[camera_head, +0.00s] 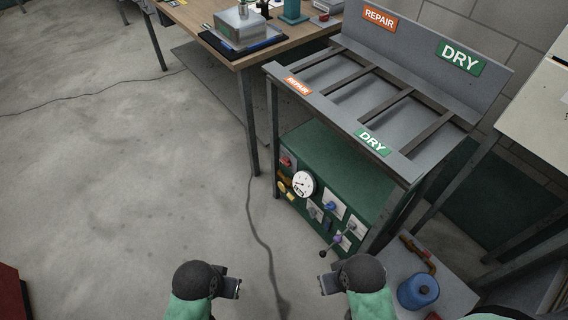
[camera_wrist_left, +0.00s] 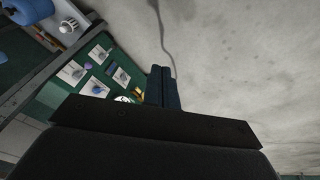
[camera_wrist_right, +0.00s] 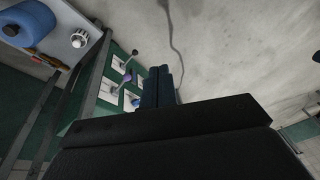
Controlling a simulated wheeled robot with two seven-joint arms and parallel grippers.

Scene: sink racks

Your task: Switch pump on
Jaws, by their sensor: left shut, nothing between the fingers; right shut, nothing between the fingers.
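A green cabinet (camera_head: 330,155) under the grey rack carries controls on its front. I cannot read which control is the pump switch. My left gripper (camera_head: 238,287) and right gripper (camera_head: 325,286) are shut and empty, in front of the cabinet and apart from it. The plates also show in the left wrist view (camera_wrist_left: 97,88) and the lever in the right wrist view (camera_wrist_right: 128,76).
The grey rack (camera_head: 340,105) has REPAIR and DRY signs. A blue cylinder (camera_head: 417,291) with an orange-brown pipe (camera_head: 418,255) stands on a grey base at right. A wooden table (camera_head: 270,42) stands behind. A dark cable (camera_head: 262,240) crosses the floor; open floor lies left.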

